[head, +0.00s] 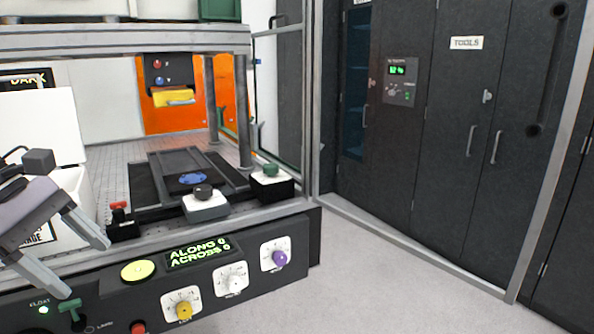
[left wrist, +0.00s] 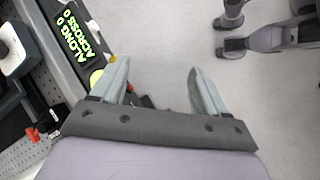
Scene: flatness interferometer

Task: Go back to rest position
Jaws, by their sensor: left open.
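My left gripper (head: 88,255) is at the lower left of the head view, in front of the interferometer's control panel (head: 222,279). Its two fingers are apart with nothing between them. In the left wrist view the open fingers (left wrist: 158,92) point out over bare grey floor, with the panel edge beside the left finger. My right gripper does not show in the head view. Grey and dark parts at the upper right of the left wrist view (left wrist: 270,35) look like part of my own body, but I cannot tell which part.
The panel carries a yellow button (head: 138,271), a green ALONG/ACROSS display (head: 198,252), and yellow, white and purple knobs. Above it are a red-topped switch (head: 120,213), black-knobbed box (head: 205,204) and green-knobbed box (head: 271,182). Dark cabinets (head: 450,120) stand right; the floor (head: 400,285) is clear.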

